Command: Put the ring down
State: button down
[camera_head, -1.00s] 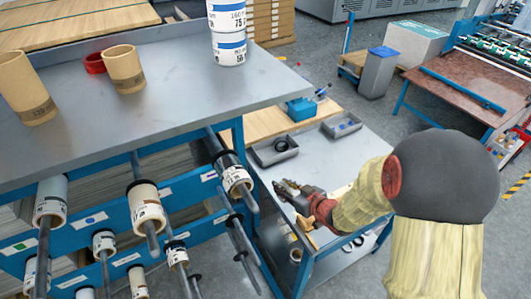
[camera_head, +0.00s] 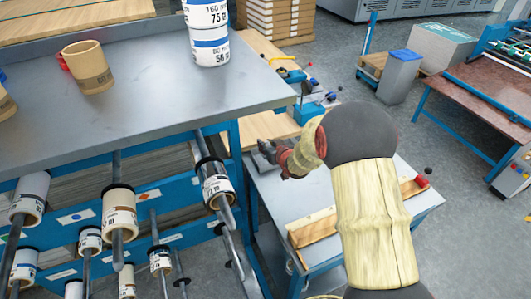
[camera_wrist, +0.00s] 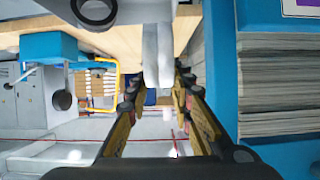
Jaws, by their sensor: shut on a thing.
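My gripper (camera_head: 266,151) is over the back left end of the grey side table (camera_head: 318,190), close to a grey tray there that the hand mostly hides. In the wrist view its two fingers (camera_wrist: 158,84) are closed in on a pale grey piece (camera_wrist: 157,60), seen edge-on. I take this to be the ring, though its round shape does not show. A black ring (camera_wrist: 98,11) lies in a grey tray (camera_wrist: 126,12) to the left of the fingers in the wrist view.
The large grey bench (camera_head: 150,95) with brown cores (camera_head: 87,68) and a white roll (camera_head: 208,45) is on the left. Rolls on rods stick out below it. A wooden board (camera_head: 312,228) lies on the side table. A blue device (camera_head: 308,110) stands behind my gripper.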

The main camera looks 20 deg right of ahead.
jog(key=shift+w+d+f+b, duration=0.5)
jog(key=shift+w+f, duration=0.6)
jog(key=shift+f, duration=0.5)
jog(key=shift+w+d+f+b, duration=0.25)
jog(key=shift+w+f+b, duration=0.35)
jog(key=shift+w+f, duration=0.75)
jog(key=shift+w+d+f+b, duration=0.5)
jog(key=shift+w+f, duration=0.3)
jog(key=shift+f, duration=1.05)
jog(key=shift+a, duration=0.1)
jog(key=shift+f, duration=0.25)
jog(key=c, duration=1.6)
grip_release()
jog(key=shift+o, duration=0.2)
jog(key=shift+r, duration=0.15)
